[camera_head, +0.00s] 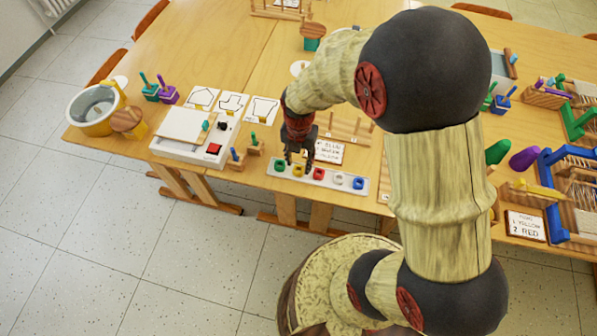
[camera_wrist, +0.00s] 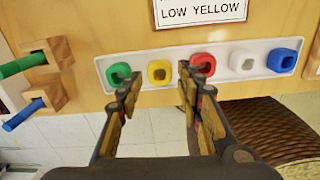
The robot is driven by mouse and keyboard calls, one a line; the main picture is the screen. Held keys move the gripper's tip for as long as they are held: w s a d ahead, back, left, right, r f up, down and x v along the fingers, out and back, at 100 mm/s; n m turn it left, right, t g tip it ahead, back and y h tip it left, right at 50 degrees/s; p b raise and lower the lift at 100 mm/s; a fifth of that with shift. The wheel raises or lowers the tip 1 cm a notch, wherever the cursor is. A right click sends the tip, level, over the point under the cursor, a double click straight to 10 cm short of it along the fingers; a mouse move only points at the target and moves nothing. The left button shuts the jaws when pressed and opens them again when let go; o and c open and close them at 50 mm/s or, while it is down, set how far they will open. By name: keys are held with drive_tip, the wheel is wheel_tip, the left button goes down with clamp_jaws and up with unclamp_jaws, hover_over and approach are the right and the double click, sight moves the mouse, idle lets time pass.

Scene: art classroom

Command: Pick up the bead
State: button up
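Several square-ish beads with holes lie in a row on a long white tray (camera_wrist: 222,75) near the table's front edge. They are green (camera_wrist: 119,74), yellow (camera_wrist: 159,72), red (camera_wrist: 203,64), white (camera_wrist: 242,60) and blue (camera_wrist: 282,60). The tray also shows in the head view (camera_head: 328,185). My gripper (camera_wrist: 160,84) is open with nothing between its fingers. Its fingertips frame the yellow bead in the wrist view, and the right one partly overlaps the red bead. In the head view my gripper (camera_head: 300,160) hangs over the tray's left half, near the yellow bead (camera_head: 298,171).
A card reading "LOW YELLOW" (camera_wrist: 200,10) stands behind the tray. Wooden blocks with a green peg (camera_wrist: 22,65) and a blue peg (camera_wrist: 24,114) are left of it. A white board with a red patch (camera_head: 192,140) lies further left. A blue frame (camera_head: 560,200) is far right.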

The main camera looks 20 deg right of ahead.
sight(299, 171)
wheel_tip(299, 171, down, 3)
drive_tip(key=shift+f+b, duration=0.15)
drive_tip(key=shift+b, duration=0.4)
drive_tip(key=c, duration=0.4)
drive_tip(key=shift+c, duration=0.7)
drive_tip(key=shift+r, duration=0.2)
drive_tip(key=shift+r+p, duration=0.5)
drive_tip(key=shift+r, duration=0.1)
wheel_tip(299, 171, up, 2)
drive_tip(key=shift+w+r+p, duration=0.1)
drive_tip(key=shift+r+p, duration=0.1)
drive_tip(key=shift+p, duration=0.6)
drive_tip(key=s+a+r+p, duration=0.5)
drive_tip(key=s+a+r, duration=0.3)
drive_tip(key=s, duration=0.3)
drive_tip(key=shift+s+r, duration=0.35)
drive_tip(key=shift+r, duration=0.25)
